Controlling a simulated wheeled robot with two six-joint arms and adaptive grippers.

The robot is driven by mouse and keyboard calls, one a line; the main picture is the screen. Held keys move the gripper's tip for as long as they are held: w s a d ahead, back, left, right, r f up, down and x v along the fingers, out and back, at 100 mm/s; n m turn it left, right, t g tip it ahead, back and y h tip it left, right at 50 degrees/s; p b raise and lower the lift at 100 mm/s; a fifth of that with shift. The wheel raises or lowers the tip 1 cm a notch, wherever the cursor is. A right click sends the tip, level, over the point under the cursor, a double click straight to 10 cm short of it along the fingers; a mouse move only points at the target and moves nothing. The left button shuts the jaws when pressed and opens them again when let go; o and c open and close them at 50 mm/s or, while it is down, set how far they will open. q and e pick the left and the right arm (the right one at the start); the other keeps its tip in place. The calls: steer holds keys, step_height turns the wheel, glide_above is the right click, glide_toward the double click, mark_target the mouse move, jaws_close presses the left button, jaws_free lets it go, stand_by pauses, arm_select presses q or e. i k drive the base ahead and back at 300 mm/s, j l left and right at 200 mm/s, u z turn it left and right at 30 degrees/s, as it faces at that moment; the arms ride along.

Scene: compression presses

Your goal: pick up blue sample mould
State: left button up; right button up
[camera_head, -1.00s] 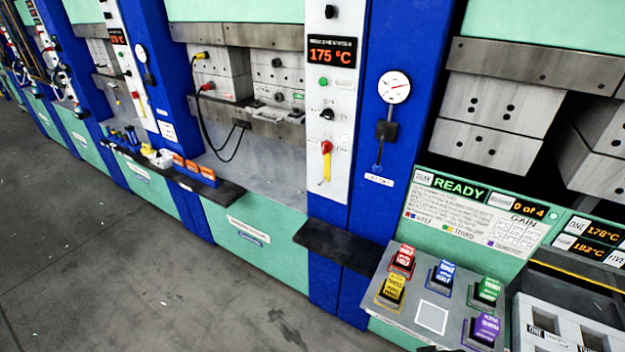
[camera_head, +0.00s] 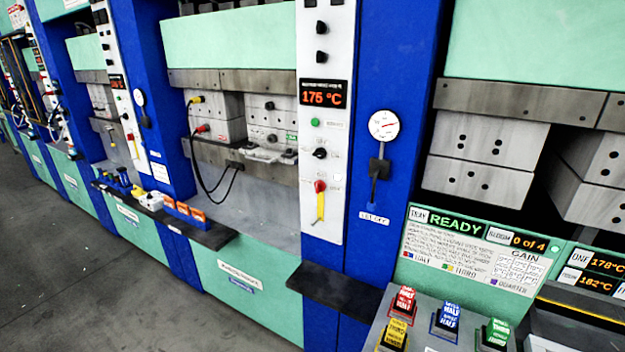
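A blue block (camera_head: 447,318) with white lettering that appears to read HALF stands on the sloped grey panel at the lower right. It sits between a red block (camera_head: 403,301) on its left and a green block (camera_head: 495,331) on its right. A yellow block (camera_head: 396,333) stands below the red one, partly cut off by the bottom edge. Neither of my grippers is in view.
A READY display board (camera_head: 470,245) rises behind the panel. A dark shelf (camera_head: 340,290) juts out left of it. A farther ledge (camera_head: 215,237) carries orange blocks (camera_head: 183,210) and small blue items (camera_head: 122,182). Grey floor on the left is clear.

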mark_target(447, 322)
steer(key=z, duration=1.15)
